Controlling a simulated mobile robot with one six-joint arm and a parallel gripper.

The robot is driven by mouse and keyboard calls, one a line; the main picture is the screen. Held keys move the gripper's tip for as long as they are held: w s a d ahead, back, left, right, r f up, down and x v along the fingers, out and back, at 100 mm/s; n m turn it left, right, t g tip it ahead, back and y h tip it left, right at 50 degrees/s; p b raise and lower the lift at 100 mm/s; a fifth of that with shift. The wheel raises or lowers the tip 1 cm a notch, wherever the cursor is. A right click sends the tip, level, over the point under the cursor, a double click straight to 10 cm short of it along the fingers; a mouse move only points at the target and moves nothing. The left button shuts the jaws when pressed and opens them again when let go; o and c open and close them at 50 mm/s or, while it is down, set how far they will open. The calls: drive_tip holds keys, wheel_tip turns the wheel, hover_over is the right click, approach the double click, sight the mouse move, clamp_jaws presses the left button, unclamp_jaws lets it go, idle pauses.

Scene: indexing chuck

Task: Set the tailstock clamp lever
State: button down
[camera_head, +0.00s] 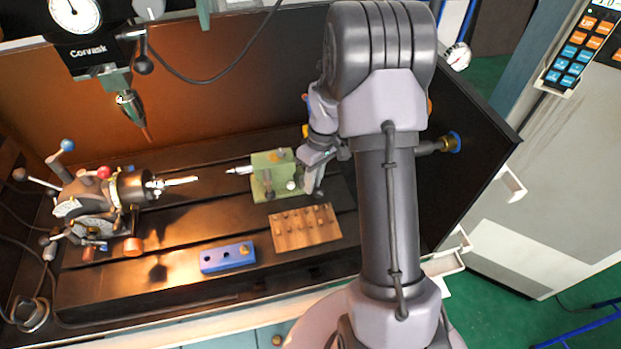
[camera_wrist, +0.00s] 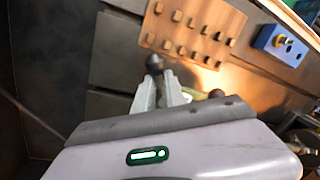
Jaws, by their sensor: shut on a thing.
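The green tailstock (camera_head: 272,178) stands on the dark slotted table, its pointed centre (camera_head: 238,170) facing left toward the chuck. My gripper (camera_head: 312,186) is at the tailstock's right end. In the wrist view, my gripper's two pale fingers (camera_wrist: 160,88) are closed on the clamp lever, with its dark ball knob (camera_wrist: 155,63) showing at the fingertips. The lever's shaft is mostly hidden between the fingers. A second, reddish dark knob (camera_wrist: 217,94) shows just right of the fingers, above the gripper body. My arm covers part of the tailstock's right side in the head view.
A wooden peg board (camera_head: 304,229) and a blue block (camera_head: 228,257) lie in front of the tailstock. The indexing head with its chuck (camera_head: 130,187) stands at the left. The enclosure's dark right wall (camera_head: 470,140) is close to my arm.

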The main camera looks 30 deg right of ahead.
drive_tip(key=shift+d+n+p, duration=0.2)
drive_tip(key=shift+n+p, duration=0.25)
drive_tip(key=shift+n, duration=0.25)
drive_tip(key=c, duration=1.4)
unclamp_jaws()
drive_tip(key=shift+d, duration=0.1)
drive_tip(key=w+d+r+p, duration=0.1)
drive_tip(key=d+r+p, duration=0.2)
drive_tip(key=r, duration=1.4)
drive_tip(key=shift+w+p, duration=0.3)
drive_tip(key=shift+p, duration=0.95)
